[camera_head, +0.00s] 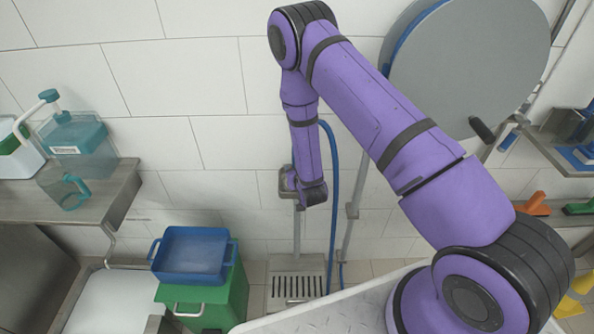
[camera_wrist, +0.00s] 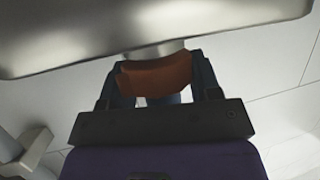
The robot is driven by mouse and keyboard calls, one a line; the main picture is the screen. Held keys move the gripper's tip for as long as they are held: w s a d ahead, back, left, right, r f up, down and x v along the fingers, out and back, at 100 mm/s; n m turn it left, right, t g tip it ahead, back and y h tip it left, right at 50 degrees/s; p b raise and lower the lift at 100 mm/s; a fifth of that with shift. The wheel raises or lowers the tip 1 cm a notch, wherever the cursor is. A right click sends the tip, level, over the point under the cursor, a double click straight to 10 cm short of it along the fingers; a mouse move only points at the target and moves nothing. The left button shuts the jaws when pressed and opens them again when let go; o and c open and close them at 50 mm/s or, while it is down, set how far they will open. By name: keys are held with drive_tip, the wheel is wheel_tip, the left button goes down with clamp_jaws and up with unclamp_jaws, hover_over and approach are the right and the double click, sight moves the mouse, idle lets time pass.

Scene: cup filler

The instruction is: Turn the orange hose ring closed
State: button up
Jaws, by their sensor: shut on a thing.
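The orange hose ring (camera_wrist: 155,77) shows in the wrist view as a curved orange-brown band just below a pale metal neck. My gripper (camera_wrist: 157,68) has one dark finger on each side of the ring and is shut on it. A bit of blue hose shows below the ring between the fingers. In the head view my arm reaches down to a metal fitting (camera_head: 287,182) at the wall; the ring and fingertips are hidden there behind my wrist. The blue hose (camera_head: 334,205) hangs in a loop to the right of my wrist.
A large metal body (camera_wrist: 150,22) overhangs the ring closely. A floor drain (camera_head: 297,288) lies below my wrist. A blue tray (camera_head: 192,256) on a green bin (camera_head: 226,305) stands to its left. A shelf (camera_head: 85,207) holds containers and a jug (camera_head: 72,190).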

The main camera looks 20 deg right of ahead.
drive_tip(key=m+g+h, duration=0.1)
drive_tip(key=m+h, duration=0.2)
drive_tip(key=m+g+h, duration=0.1)
drive_tip(key=m+h, duration=0.2)
drive_tip(key=shift+a+g+h, duration=0.15)
drive_tip(key=shift+g+h, duration=0.15)
drive_tip(key=shift+h, duration=0.1)
drive_tip(key=m+g+h, duration=0.4)
drive_tip(key=m, duration=0.1)
drive_tip(key=shift+m+g, duration=0.4)
drive_tip(key=o, duration=0.9)
drive_tip(key=v, duration=1)
drive_tip(key=shift+s+a, duration=0.15)
drive_tip(key=shift+a, duration=0.05)
